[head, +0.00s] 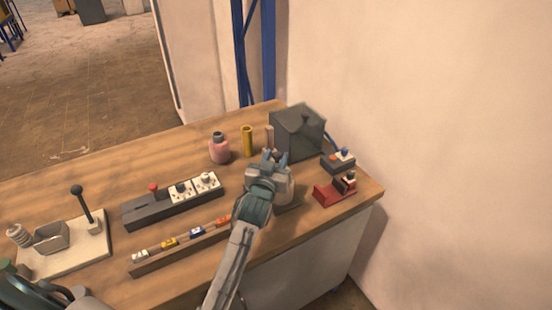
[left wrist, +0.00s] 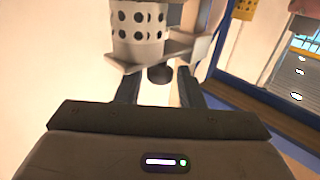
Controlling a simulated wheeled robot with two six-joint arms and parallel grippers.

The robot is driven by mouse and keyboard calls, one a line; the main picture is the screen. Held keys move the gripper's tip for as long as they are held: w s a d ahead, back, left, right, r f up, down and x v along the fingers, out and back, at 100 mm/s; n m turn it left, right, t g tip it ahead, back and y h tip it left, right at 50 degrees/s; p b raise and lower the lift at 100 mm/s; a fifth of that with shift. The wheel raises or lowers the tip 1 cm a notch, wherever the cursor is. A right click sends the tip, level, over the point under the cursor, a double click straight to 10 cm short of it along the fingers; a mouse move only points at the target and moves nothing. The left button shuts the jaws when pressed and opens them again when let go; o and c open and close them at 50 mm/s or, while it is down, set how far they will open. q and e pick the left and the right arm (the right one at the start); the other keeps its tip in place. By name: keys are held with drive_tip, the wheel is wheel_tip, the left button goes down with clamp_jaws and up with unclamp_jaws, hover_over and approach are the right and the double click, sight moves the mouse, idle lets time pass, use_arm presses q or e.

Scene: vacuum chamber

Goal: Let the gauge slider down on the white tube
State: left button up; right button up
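A dark round knob (left wrist: 160,74) shows under the bracket. My left gripper (left wrist: 160,88) is open, its fingers on either side of the knob with gaps visible. My right gripper is not identifiable in view.
A dark box (head: 298,132), a yellow tube (head: 247,140) and a pink bottle (head: 219,150) stand behind the gripper. A red holder (head: 334,191) is to its right. A dark switch rail (head: 150,208) and a rack of coloured pieces (head: 182,250) lie left.

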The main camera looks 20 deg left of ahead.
use_arm(q)
drive_tip(key=shift+o, duration=0.7)
drive_tip(key=shift+s, duration=0.3)
drive_tip(key=s+d+b, duration=0.1)
drive_tip(key=s+b, duration=0.1)
drive_tip(key=s, duration=0.8)
drive_tip(key=shift+d+b, duration=0.2)
drive_tip(key=shift+b, duration=0.15)
use_arm(e)
drive_tip(key=f, duration=0.2)
drive_tip(key=shift+d+f, duration=0.3)
drive_tip(key=shift+d, duration=0.05)
use_arm(q)
drive_tip(key=shift+s, duration=0.1)
use_arm(e)
drive_tip(key=shift+d, duration=0.1)
